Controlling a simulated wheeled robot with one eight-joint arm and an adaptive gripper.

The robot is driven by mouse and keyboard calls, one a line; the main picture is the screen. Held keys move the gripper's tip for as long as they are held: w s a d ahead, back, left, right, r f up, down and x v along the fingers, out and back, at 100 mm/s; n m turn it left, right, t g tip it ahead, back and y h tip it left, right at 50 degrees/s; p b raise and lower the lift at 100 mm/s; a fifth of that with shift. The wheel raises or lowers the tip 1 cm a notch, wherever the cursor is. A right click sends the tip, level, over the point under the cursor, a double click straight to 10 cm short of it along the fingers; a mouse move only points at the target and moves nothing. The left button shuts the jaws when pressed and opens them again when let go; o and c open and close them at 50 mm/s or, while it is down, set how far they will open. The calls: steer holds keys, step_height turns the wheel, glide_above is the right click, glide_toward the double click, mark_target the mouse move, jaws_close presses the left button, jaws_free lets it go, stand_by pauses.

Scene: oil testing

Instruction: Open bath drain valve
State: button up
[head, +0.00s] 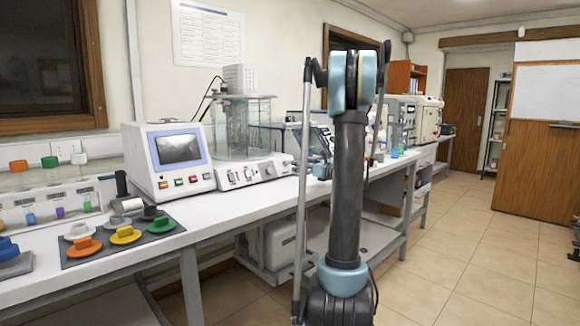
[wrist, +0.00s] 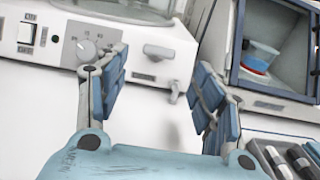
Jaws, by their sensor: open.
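The bath stands on the bench in the head view, with a clear glass vessel (head: 240,135) on a white control base (head: 253,173). In the wrist view the base shows a switch (wrist: 27,33) and a round dial (wrist: 88,48). My gripper (wrist: 162,78) is open and empty. Its blue-padded fingers appear on either side of the valve in the picture; I see no contact. My arm hides part of the bench in the head view.
A device with a dark, framed window (wrist: 270,50) stands right of the valve, close to my right finger. A white unit with a screen (head: 180,150) stands left of the bath. Coloured caps (head: 125,235) lie on a dark mat. The front bench strip is clear.

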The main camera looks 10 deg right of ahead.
mark_target(290, 162)
steer(key=x, duration=0.8)
steer(key=shift+s, duration=0.1)
steer(key=shift+c, duration=0.3)
steer(key=c, duration=1)
